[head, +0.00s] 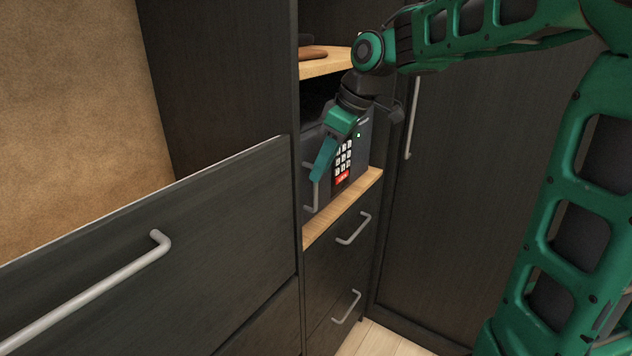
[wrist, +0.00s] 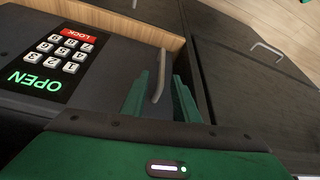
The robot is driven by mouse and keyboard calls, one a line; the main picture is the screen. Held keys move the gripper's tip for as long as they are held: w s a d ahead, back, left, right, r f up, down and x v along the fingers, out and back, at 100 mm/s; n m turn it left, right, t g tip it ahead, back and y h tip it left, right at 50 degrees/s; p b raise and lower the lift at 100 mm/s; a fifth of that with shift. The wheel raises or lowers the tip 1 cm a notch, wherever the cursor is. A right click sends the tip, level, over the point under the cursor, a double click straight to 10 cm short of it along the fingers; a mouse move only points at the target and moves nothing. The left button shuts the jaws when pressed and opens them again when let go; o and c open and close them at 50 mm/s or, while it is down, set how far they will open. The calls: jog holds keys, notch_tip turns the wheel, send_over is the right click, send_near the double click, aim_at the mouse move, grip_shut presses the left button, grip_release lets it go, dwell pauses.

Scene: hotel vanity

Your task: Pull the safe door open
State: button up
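The dark safe (head: 364,140) sits in a shelf niche. Its front carries a keypad (head: 343,157) with white keys and a red LOCK key. In the wrist view the safe door (wrist: 112,82) shows a green OPEN display (wrist: 35,81) beside the keypad (wrist: 62,50). A grey bar handle (head: 308,188) is on the left side of the door. My green gripper (head: 320,175) is in front of the door at this handle. In the wrist view my gripper (wrist: 161,76) is open, with the handle (wrist: 160,70) between its two fingers. A gap shows beside the handle. The door looks shut.
A wooden shelf board (head: 345,205) lies under the safe, with two handled drawers (head: 340,262) below. A large drawer front (head: 160,260) with a long handle stands at the left. A tall dark cabinet door (head: 470,190) is at the right. A brown item (head: 312,52) lies on the upper shelf.

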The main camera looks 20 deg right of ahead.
send_over(315, 206)
jog(key=shift+w+d+f, duration=0.1)
jog(key=shift+w+f, duration=0.15)
jog(key=shift+f, duration=0.95)
jog(key=shift+w+f, duration=0.2)
jog(key=shift+f, duration=0.95)
